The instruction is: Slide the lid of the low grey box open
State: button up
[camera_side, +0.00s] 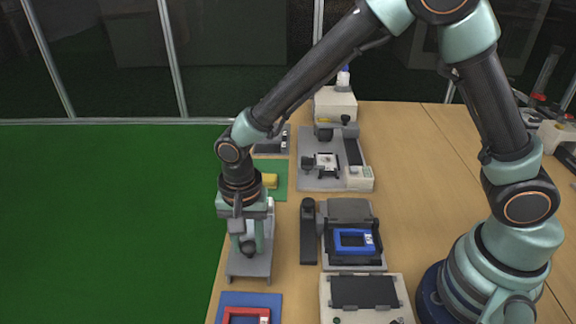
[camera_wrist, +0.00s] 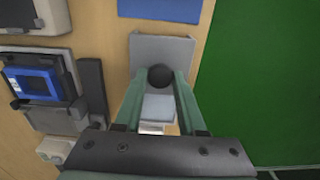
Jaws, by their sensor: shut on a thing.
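The low grey box (camera_side: 248,270) lies on the wooden table near its left edge, below my gripper (camera_side: 248,242). In the wrist view the grey surface of the box (camera_wrist: 163,48) shows beyond the fingertips. A round dark knob (camera_wrist: 161,77) stands on it. My gripper (camera_wrist: 160,84) is shut on this knob, with one green finger on each side. A paler block (camera_wrist: 158,108) shows between the fingers. My fingers and wrist hide much of the box, and I cannot tell how far its lid is open.
A blue mat with a red frame (camera_side: 247,316) lies in front of the box. A dark upright bar (camera_side: 308,232) and a grey fixture with a blue frame (camera_side: 354,240) stand to the right. Green floor (camera_side: 110,220) lies past the table's left edge.

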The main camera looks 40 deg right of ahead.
aim_at(249, 246)
jog(key=o, duration=0.7)
jog(key=shift+r, duration=0.15)
jog(key=shift+r, duration=2.4)
